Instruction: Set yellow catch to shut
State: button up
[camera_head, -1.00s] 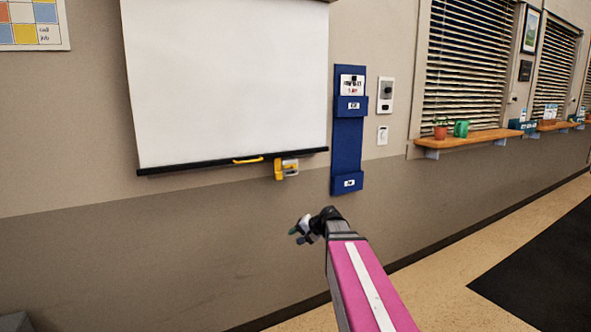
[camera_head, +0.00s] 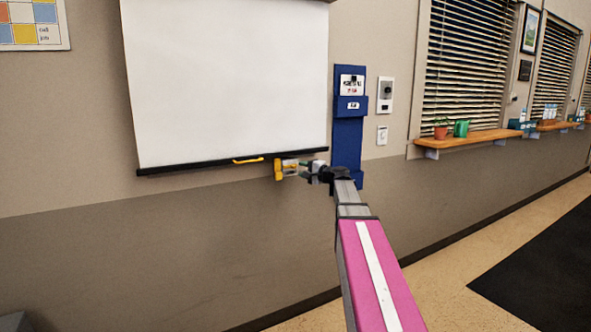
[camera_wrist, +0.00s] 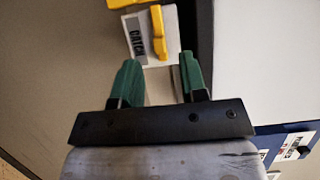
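The yellow catch (camera_head: 279,169) is on the wall just under the black bottom bar of the white screen (camera_head: 230,85). In the wrist view the catch's yellow lever (camera_wrist: 158,34) lies on a pale plate (camera_wrist: 139,36) with a label reading CATCH; a second yellow part shows at the top edge. My gripper (camera_head: 307,171) is just right of the catch in the head view. In the wrist view its two green fingers (camera_wrist: 156,80) are apart with nothing between them, pointing toward the plate and short of the lever. I cannot tell whether the catch is shut.
A yellow pull handle (camera_head: 248,160) is on the screen's bottom bar, left of the catch. A blue wall holder (camera_head: 348,135) hangs close behind my gripper. A wooden shelf (camera_head: 470,140) with pots is farther right. The wall below the screen is clear.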

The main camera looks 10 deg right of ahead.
aim_at(295, 168)
jog(key=shift+x, duration=2.3)
grip_shut()
